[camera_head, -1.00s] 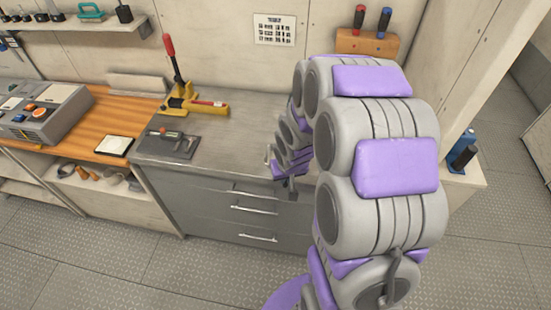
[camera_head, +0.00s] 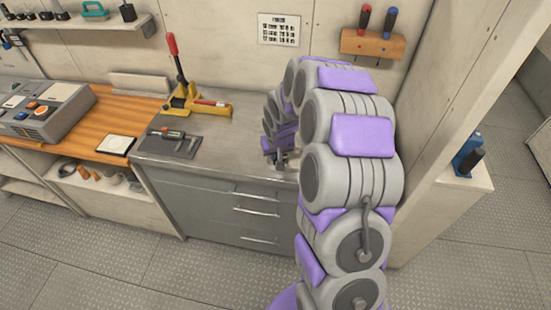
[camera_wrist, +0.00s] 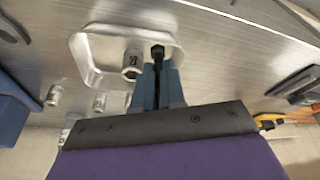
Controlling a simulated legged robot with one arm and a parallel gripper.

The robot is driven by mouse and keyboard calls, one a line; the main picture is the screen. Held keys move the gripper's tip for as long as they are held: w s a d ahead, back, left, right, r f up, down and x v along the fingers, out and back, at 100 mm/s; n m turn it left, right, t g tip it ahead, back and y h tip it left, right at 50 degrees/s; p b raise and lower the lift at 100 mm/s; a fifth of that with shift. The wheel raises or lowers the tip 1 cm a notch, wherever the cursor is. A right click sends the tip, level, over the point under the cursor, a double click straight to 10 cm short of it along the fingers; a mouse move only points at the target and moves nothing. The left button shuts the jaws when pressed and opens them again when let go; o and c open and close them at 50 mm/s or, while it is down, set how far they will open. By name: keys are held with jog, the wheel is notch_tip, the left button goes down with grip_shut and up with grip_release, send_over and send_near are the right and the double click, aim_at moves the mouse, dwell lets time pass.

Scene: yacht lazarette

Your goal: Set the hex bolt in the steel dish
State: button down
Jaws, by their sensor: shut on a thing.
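In the wrist view, the steel dish (camera_wrist: 95,60) is a shallow, rounded metal tray on the brushed metal bench. A silvery socket-like cylinder (camera_wrist: 131,65) stands at the dish, beside my fingers. My gripper (camera_wrist: 159,72) is shut on a dark bolt, the hex bolt (camera_wrist: 158,52), whose dark end shows at the blue-grey fingertips. The bolt overlaps the dish's right part in the picture; I cannot tell whether it touches the dish. In the head view, my gripper (camera_head: 281,158) is small above the bench's front part, and my arm hides the dish and bolt.
Several small metal cylinders (camera_wrist: 55,95) stand on the bench outside the dish. A yellow press with a red handle (camera_head: 185,100) and a dark plate with a tool (camera_head: 172,142) are to the left. A screwdriver rack (camera_head: 372,43) hangs on the wall.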

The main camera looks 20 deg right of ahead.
jog(key=shift+x, duration=0.9)
jog(key=shift+s+d, duration=0.15)
jog(key=shift+s, duration=0.05)
jog(key=c, duration=1.5)
grip_release()
jog(key=shift+f, duration=0.1)
jog(key=d+p+v, duration=0.1)
jog(key=p+v, duration=0.1)
jog(key=v, duration=0.9)
jog(key=s+a+r+g, duration=0.1)
jog(key=s+a+r, duration=0.2)
jog(key=s, duration=0.9)
jog(key=s+a+r+n+g, duration=0.1)
jog(key=s+a+r, duration=0.3)
jog(key=s, duration=0.8)
jog(key=s+a+r+g, duration=0.3)
jog(key=s+a+r, duration=0.1)
jog(key=s, duration=0.8)
jog(key=shift+s+a+n+y, duration=0.2)
jog(key=shift+a+n+y, duration=0.1)
jog(key=shift+a+n, duration=0.15)
